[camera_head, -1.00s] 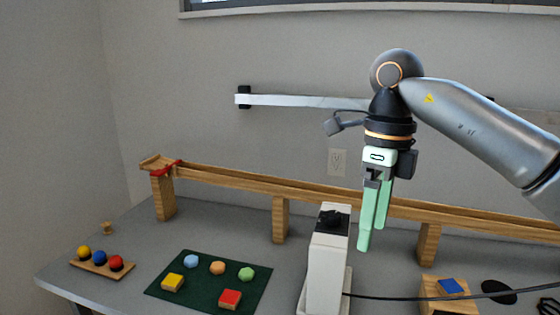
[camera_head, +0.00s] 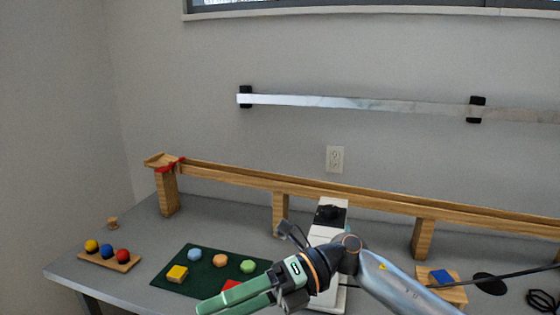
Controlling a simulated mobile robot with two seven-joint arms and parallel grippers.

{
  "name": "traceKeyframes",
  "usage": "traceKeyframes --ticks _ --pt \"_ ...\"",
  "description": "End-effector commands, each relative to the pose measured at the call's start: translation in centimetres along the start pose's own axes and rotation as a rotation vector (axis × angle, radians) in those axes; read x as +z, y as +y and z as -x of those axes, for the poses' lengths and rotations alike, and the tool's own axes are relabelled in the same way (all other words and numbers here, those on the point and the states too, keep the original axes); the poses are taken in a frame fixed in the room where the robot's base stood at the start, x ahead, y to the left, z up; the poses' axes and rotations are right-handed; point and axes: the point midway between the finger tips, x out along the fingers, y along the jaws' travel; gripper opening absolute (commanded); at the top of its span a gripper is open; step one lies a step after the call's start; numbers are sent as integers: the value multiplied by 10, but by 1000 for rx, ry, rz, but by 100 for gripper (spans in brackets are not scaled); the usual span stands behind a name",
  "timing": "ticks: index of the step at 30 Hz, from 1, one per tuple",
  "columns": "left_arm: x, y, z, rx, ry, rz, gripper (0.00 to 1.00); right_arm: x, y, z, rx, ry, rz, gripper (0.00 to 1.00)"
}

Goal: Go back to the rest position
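My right arm comes in from the lower right. Its gripper (camera_head: 235,303), with green fingers, points left over the front of the dark green mat (camera_head: 203,252). The fingers look close together, with nothing seen between them, but their gap is hard to judge. The gripper partly hides a red block (camera_head: 232,285) on the mat. My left gripper is not in view.
The mat also bears a yellow block (camera_head: 177,274) and several coloured pieces. A wooden holder (camera_head: 108,260) with three balls stands at the left. A long wooden track (camera_head: 330,190) runs along the back.

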Motion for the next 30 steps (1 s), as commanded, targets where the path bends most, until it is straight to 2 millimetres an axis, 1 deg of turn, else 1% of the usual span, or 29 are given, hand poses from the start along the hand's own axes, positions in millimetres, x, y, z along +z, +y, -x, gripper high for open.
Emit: traceKeyframes --ticks 1,4,8,11,13,14,17,18,20,21,23,24,26,27,29,30 --pt "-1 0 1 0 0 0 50 2 2 -6 94 -83 -58 80" --pt "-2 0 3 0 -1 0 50 11 4 -5 257 -257 -175 80" --pt "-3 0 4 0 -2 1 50 22 -7 11 438 -496 -355 80" --pt "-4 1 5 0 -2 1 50 25 -28 32 556 -683 -513 80" --pt "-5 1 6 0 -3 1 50 21 -48 50 627 -817 -633 80" --pt "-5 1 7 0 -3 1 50 18 -58 58 654 -874 -687 80" --pt "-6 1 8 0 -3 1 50 0 -98 83 732 -1066 -874 80" --pt "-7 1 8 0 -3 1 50 -12 -115 93 757 -1141 -952 80" --pt "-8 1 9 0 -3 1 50 -33 -142 106 790 -1254 -1072 80" --pt "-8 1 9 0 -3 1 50 -50 -160 113 807 -1329 -1155 80" --pt "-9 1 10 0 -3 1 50 -79 -187 123 825 -1440 -1279 80" --pt "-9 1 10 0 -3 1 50 -102 -204 128 833 -1513 -1365 80" --pt "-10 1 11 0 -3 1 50 -140 -228 133 839 -1621 -1497 80" --pt "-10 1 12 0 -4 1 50 -167 -242 135 838 -1691 -1584 80" --pt "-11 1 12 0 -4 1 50 -208 -259 136 830 -1786 -1706 80" --pt "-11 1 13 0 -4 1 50 -234 -267 135 822 -1842 -1782 80"
